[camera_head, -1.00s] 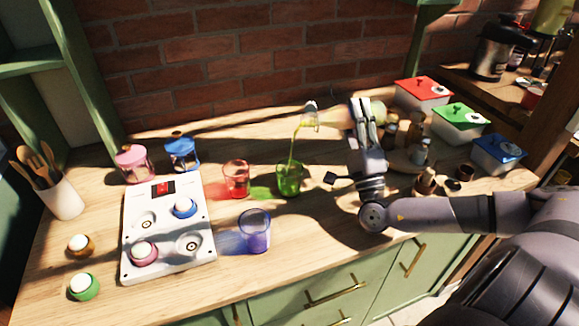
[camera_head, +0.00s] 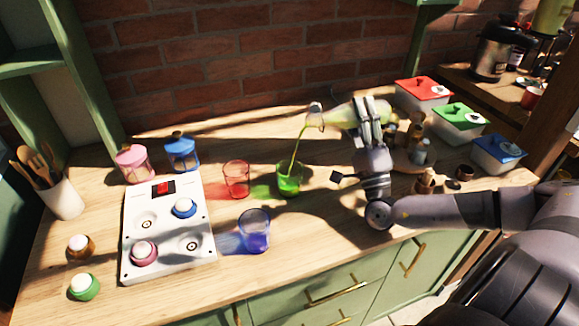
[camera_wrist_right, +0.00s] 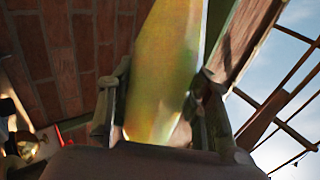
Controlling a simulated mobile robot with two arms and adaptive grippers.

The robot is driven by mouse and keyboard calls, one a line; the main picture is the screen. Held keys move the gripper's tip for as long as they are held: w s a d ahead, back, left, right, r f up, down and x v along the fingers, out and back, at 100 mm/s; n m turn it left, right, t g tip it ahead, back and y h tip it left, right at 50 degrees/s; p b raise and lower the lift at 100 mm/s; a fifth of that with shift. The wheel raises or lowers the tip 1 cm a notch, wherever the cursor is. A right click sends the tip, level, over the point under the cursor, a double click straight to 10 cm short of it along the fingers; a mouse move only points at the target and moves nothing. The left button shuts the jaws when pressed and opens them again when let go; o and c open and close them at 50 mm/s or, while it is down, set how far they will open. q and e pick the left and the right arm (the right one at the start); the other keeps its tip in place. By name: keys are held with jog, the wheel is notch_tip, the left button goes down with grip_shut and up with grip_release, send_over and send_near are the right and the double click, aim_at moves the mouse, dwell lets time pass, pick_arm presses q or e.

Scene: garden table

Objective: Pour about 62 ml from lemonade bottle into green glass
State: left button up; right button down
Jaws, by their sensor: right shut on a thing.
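The lemonade bottle (camera_head: 339,116) is tipped over to the left in the head view, its mouth above and a little right of the green glass. A thin yellow-green stream (camera_head: 297,146) runs from its mouth into the green glass (camera_head: 289,180), which stands upright with bright green liquid inside. My right gripper (camera_head: 370,112) is shut on the bottle's body. In the right wrist view the bottle (camera_wrist_right: 165,70) fills the space between the two fingers (camera_wrist_right: 158,105). My left gripper is not in view.
A red glass (camera_head: 236,180) stands left of the green one and a blue glass (camera_head: 254,232) in front. A white panel (camera_head: 168,262) lies further left. Small jars (camera_head: 420,152) and lidded boxes (camera_head: 458,122) stand to the right. A brick wall (camera_head: 240,60) closes the back.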

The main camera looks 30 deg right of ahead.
jog(key=shift+r+n, duration=0.1)
jog(key=shift+n, duration=0.2)
dwell(0.4)
jog(key=m+g+h, duration=0.1)
jog(key=m, duration=0.1)
jog(key=m+g+h+b, duration=0.1)
jog(key=m+h, duration=0.1)
jog(key=m, duration=0.1)
jog(key=d+f+m+h, duration=0.1)
jog(key=m+h, duration=0.1)
jog(key=shift+s+f+g+b, duration=0.1)
jog(key=shift+s+g+b, duration=0.15)
jog(key=shift+g+b, duration=0.15)
jog(key=shift+w+a+f+m+g+h, duration=0.1)
jog(key=shift+f+m+g+h, duration=0.1)
jog(key=shift+m+g+h, duration=0.3)
jog(key=shift+s+a+f+m+g+h, duration=0.1)
jog(key=shift+f+m+g, duration=0.1)
jog(key=shift+m, duration=0.5)
jog(key=shift+w+a+f+m+g+h, duration=0.1)
jog(key=shift+f+m+g+h, duration=0.15)
jog(key=shift+m, duration=0.35)
jog(key=shift+a+m+g+h+p, duration=0.1)
jog(key=shift+m+g+h+p, duration=0.15)
jog(key=shift+m+p, duration=0.1)
jog(key=shift+f, duration=0.1)
